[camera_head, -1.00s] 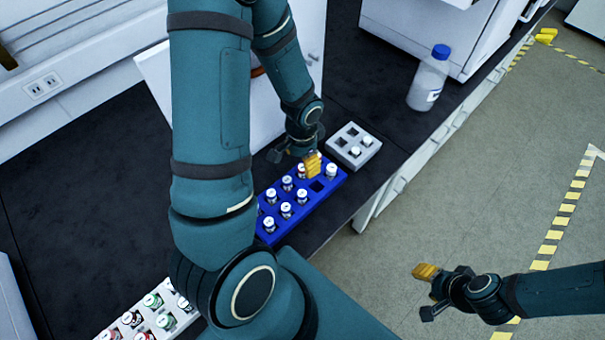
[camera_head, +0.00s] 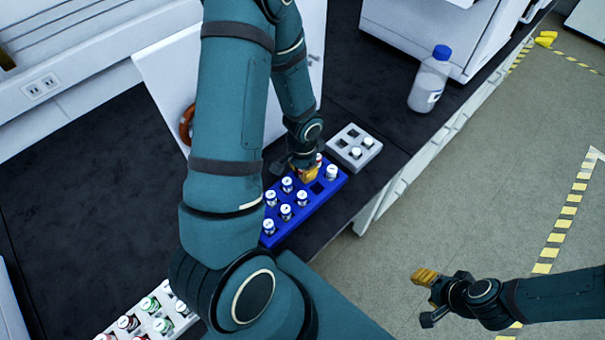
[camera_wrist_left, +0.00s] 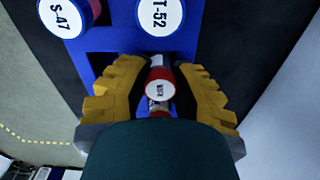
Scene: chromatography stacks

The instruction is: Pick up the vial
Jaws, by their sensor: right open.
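A vial with a red-rimmed white cap (camera_wrist_left: 160,88) stands between the two yellow fingers of my left gripper (camera_wrist_left: 162,80) in the left wrist view. The fingertips are close to its sides; whether they press on it is not clear. In the head view my left gripper (camera_head: 308,173) is low over the blue rack (camera_head: 312,203), and the fingers largely hide that vial. Other white-capped vials stand in the rack, such as one at its right end (camera_head: 331,173). My right gripper (camera_head: 427,277) is open and empty over the floor at the lower right.
Vials labelled S-47 (camera_wrist_left: 62,16) and T-52 (camera_wrist_left: 160,14) are close by. A grey rack (camera_head: 336,148) with a few vials lies behind the blue rack. A blue-capped bottle (camera_head: 428,80) stands farther right. Another vial rack (camera_head: 113,326) is at lower left. The dark bench (camera_head: 85,190) has clear room.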

